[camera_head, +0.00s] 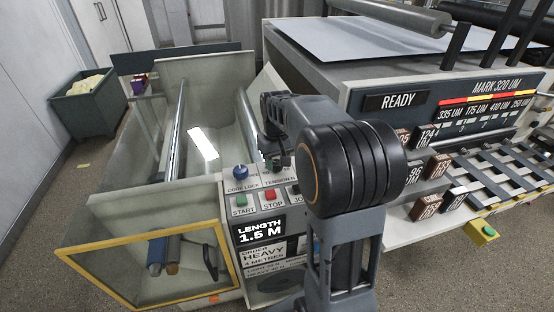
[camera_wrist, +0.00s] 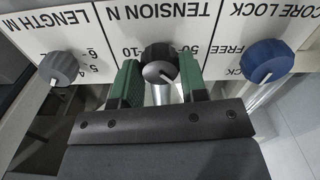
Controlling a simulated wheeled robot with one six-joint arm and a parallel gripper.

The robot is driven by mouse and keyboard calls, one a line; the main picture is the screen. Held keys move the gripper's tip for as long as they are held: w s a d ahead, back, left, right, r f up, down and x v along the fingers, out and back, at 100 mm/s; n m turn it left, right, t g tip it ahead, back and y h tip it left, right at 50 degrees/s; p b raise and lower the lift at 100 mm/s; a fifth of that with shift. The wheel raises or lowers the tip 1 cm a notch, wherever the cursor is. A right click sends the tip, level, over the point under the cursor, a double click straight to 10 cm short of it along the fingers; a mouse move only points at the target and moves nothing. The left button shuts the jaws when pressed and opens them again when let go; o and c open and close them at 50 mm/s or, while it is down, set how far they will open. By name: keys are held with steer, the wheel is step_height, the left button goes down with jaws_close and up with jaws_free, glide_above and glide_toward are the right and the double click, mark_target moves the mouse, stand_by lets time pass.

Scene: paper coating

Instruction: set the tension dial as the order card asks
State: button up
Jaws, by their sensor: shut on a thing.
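The tension dial (camera_wrist: 160,62) is a black knob under the upside-down label TENSION N in the wrist view. In the head view my gripper (camera_head: 275,158) is over the control panel, and my arm hides the dial there. The order card (camera_head: 263,254) on the panel front reads ORDER HEAVY, 4 METRES; its smaller lines are not clearly legible.
A grey length knob (camera_wrist: 60,68) and a blue core lock knob (camera_wrist: 266,62) flank the dial closely. Below are a green START button (camera_head: 241,200) and a red STOP button (camera_head: 270,195). A display (camera_head: 260,231) reads LENGTH 1.5 M. A yellow-framed clear guard (camera_head: 150,274) stands left.

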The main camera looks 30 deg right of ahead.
mark_target(277, 162)
steer(key=shift+n, duration=0.3)
stand_by(0.4)
steer(key=o, duration=0.9)
step_height(277, 162, up, 14)
steer(key=shift+f+p, duration=0.1)
steer(key=shift+p, duration=0.2)
